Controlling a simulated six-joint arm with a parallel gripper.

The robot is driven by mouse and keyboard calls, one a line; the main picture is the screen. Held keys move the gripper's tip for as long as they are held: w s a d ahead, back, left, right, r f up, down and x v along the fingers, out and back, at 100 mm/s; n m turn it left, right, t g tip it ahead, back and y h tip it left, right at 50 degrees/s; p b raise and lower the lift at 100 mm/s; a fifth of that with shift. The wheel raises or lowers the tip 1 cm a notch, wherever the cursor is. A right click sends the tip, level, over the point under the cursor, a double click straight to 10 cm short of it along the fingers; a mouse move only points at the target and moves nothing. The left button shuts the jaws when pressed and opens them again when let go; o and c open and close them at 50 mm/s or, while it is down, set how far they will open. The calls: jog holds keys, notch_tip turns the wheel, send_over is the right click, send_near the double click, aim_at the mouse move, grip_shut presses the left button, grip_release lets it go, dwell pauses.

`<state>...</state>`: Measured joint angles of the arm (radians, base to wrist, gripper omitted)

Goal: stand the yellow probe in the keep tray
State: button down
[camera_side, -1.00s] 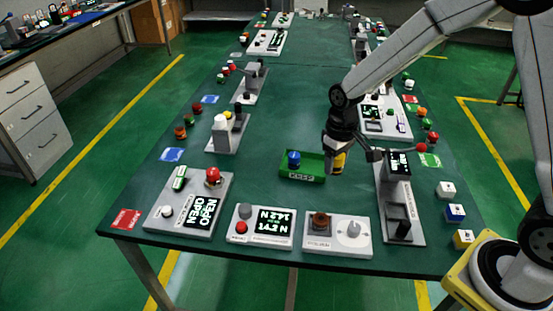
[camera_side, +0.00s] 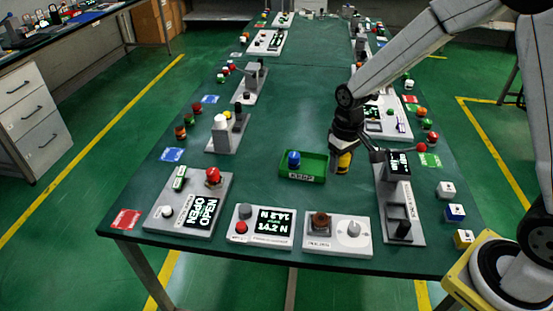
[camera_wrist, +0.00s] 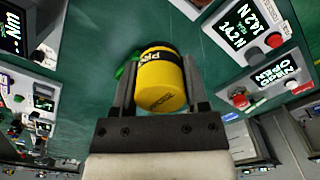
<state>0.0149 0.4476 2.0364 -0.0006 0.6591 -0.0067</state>
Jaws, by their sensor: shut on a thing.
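The yellow probe (camera_side: 343,162) is a short cylinder with a black band. My gripper (camera_wrist: 160,88) is shut on it, one finger on each side, in the wrist view. In the side view, it appears just right of the keep tray's right edge. The green keep tray (camera_side: 303,180) lies on the table with its label on the front wall. A blue probe (camera_side: 293,159) stands in its left part. In the wrist view, a bit of green shows behind the yellow probe, mostly hidden by it. I cannot tell its height above the table.
A grey press-like device (camera_side: 398,205) stands close to the right of my gripper. In front are a brown-knobbed panel (camera_side: 337,236), a force display panel (camera_side: 262,228) and a panel with a red knob (camera_side: 190,200). The table left of the tray is fairly clear.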

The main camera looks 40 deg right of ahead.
jog(key=w+d+f+m, duration=0.1)
jog(key=w+d+f, duration=0.25)
jog(key=d, duration=0.35)
send_over(315, 170)
jog(key=s, duration=0.1)
notch_tip(315, 170, down, 8)
jog(key=shift+s+f, duration=0.15)
jog(key=shift+f, duration=0.05)
jog(key=shift+w+f, duration=0.55)
jog(key=shift+f, duration=0.05)
jog(key=shift+w+f, duration=0.2)
jog(key=shift+f, duration=1.55)
jog(key=shift+f, duration=0.15)
